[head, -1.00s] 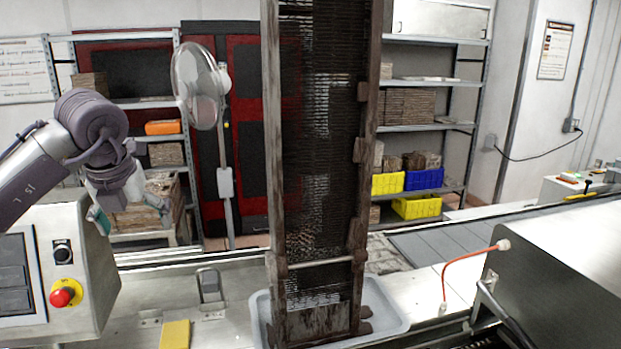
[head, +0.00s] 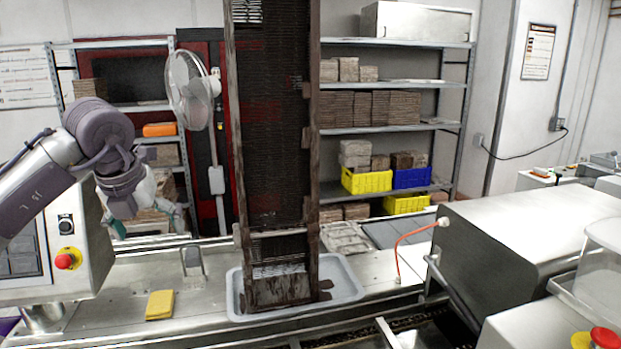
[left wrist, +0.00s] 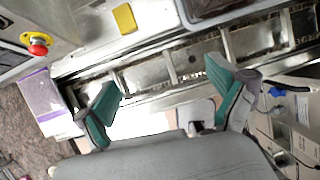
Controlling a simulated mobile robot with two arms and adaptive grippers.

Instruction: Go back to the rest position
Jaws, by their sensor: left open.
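My left gripper (head: 148,225) hangs at the left of the head view, in front of the shelf and beside the control panel. In the left wrist view its two teal fingers (left wrist: 165,95) are spread wide apart with nothing between them. It is above the steel line and touches nothing that I can see. My right gripper is in neither view.
A tall dark rack (head: 275,130) stands upright in a grey tray (head: 345,290) on the steel counter. A yellow sponge (head: 160,304) lies left of it. A control panel with a red button (head: 67,258) is at the left. A steel machine (head: 530,235) fills the right.

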